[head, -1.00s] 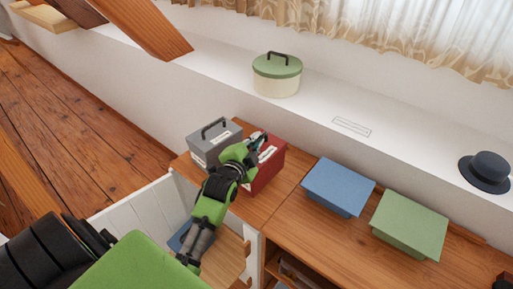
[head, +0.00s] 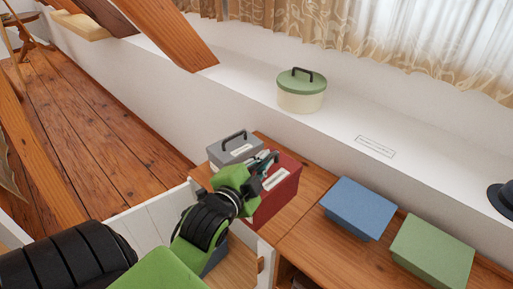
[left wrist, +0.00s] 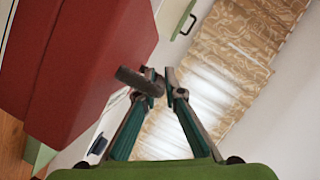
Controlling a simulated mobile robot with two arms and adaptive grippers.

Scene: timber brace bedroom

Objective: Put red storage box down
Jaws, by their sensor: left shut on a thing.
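The red storage box (head: 282,193) is in the middle of the head view, at the wooden cabinet top beside the grey box. I cannot tell whether its base touches the wood. My left gripper (head: 267,164) is at the top of the red box. In the left wrist view, the red box (left wrist: 75,65) fills the left side and looks tilted. My left gripper's fingertips (left wrist: 158,84) are closed on its dark handle (left wrist: 135,79). The gripper and forearm hide part of the box. My right gripper is not in view.
A grey box (head: 236,150) stands left of the red one. A blue box (head: 357,207) and a green box (head: 432,249) are to the right, with bare wood between. A round green-lidded box (head: 302,92) and a dark hat (head: 501,199) are on the white ledge.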

